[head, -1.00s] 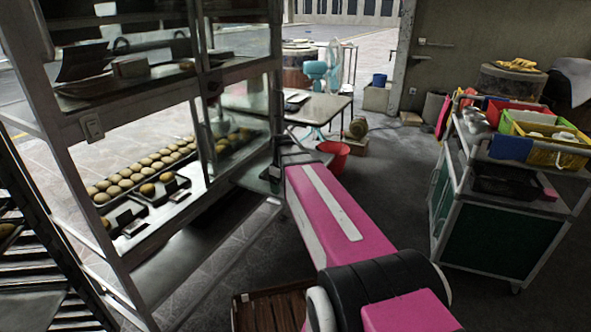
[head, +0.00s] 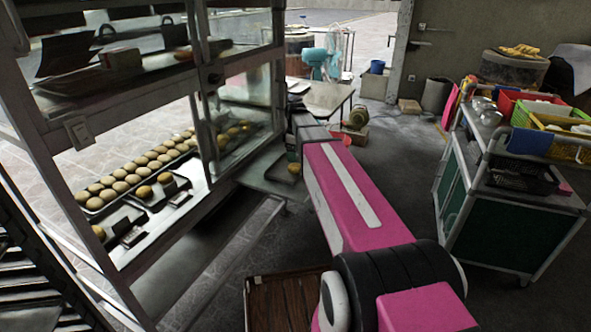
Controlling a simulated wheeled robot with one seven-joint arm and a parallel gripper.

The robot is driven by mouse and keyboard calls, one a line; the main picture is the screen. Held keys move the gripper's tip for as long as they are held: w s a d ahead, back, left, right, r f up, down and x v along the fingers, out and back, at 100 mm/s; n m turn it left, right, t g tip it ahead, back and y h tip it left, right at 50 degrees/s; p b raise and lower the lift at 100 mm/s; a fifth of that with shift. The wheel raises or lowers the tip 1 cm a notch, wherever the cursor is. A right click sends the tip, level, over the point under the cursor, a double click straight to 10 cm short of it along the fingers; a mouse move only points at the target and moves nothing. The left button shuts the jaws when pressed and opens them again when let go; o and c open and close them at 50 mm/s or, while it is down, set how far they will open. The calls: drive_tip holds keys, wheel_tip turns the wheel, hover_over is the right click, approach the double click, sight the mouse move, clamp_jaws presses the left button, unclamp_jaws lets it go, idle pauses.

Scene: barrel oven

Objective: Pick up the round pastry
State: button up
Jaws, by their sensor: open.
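Several round pastries sit in rows on a dark tray (head: 128,198) on the lower shelf of the glass display rack. Golden round pastries, such as one (head: 144,192), sit in smaller dark trays in front of the pale rows. More round pastries (head: 233,131) show behind the glass on the right side of the rack. A small orange-brown round item (head: 294,168) shows on a low surface just left of my pink arm; it is too small to tell what it is. My gripper cannot be made out; the far end of my arm is dark and hides what is beyond it.
The rack's metal post (head: 207,100) and glass stand left of my arm. A wooden crate (head: 283,300) is on the floor below. A green cart (head: 495,215) with baskets stands at right. Floor between arm and cart is clear.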

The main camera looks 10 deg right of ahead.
sight(294, 165)
drive_tip(key=shift+w+a+f, duration=0.1)
drive_tip(key=shift+f, duration=1.55)
drive_tip(key=shift+a+f, duration=0.1)
drive_tip(key=shift+f, duration=1.55)
drive_tip(key=c, duration=0.7)
